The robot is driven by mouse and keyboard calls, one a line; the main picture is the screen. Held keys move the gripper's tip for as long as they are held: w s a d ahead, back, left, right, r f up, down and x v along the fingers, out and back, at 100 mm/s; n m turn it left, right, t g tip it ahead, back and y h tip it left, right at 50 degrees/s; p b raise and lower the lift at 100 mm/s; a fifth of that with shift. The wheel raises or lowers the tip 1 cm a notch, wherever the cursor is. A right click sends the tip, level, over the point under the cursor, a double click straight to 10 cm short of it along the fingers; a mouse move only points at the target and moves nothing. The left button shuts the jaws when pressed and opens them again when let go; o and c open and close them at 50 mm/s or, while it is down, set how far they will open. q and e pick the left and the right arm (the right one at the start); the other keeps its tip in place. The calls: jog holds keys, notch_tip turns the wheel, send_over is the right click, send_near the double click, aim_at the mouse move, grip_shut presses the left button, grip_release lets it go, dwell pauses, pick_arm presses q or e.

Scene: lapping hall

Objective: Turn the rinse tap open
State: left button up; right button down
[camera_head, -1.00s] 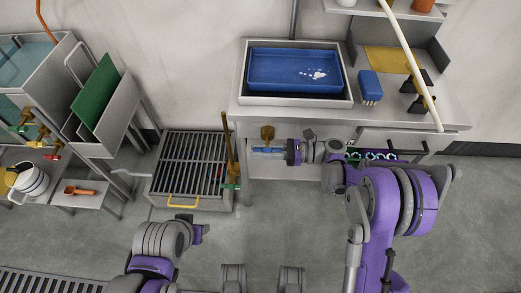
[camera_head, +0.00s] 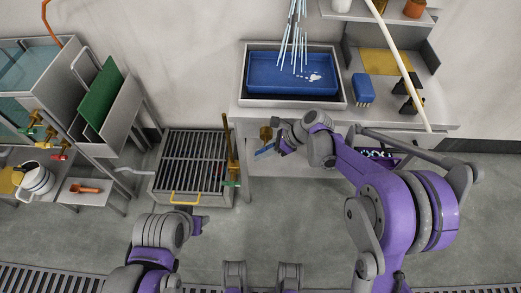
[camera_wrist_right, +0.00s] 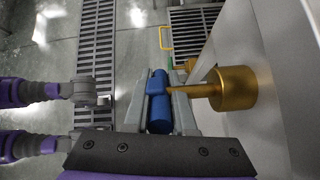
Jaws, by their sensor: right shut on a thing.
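The rinse tap has a brass body (camera_head: 265,133) on the front of the steel bench and a blue lever handle (camera_head: 265,150). My right gripper (camera_head: 277,147) is at the handle, which is tilted. In the right wrist view, the gripper (camera_wrist_right: 158,100) is shut on the blue handle (camera_wrist_right: 158,115), with one finger on each side, and the brass tap body (camera_wrist_right: 235,88) is to its right. Several streams of water (camera_head: 298,35) fall into the blue tray (camera_head: 270,70). My left gripper (camera_head: 199,225) is low and away from the tap; its jaws cannot be made out.
The blue tray sits in a steel basin on the bench (camera_head: 240,118). A blue brush (camera_head: 363,89) is to its right. Tanks with small taps (camera_head: 35,118) stand at the far left.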

jog(key=h, duration=0.3)
jog(key=h+p, duration=0.1)
jog(key=shift+d+f+h, duration=0.1)
jog(key=shift+d+h, duration=0.15)
jog(key=shift+h, duration=0.05)
jog(key=shift+d+f+h+p, duration=0.1)
jog(key=shift+d+h+p, duration=0.1)
jog(key=shift+h, duration=0.75)
jog(key=shift+d+f+h+p, duration=0.1)
jog(key=shift+d+h+p, duration=0.1)
jog(key=shift+h, duration=0.75)
jog(key=c, duration=0.8)
grip_release()
jog(key=shift+o, duration=0.2)
notch_tip(320, 180, up, 11)
jog(key=shift+f+p, duration=0.1)
jog(key=shift+p, duration=0.75)
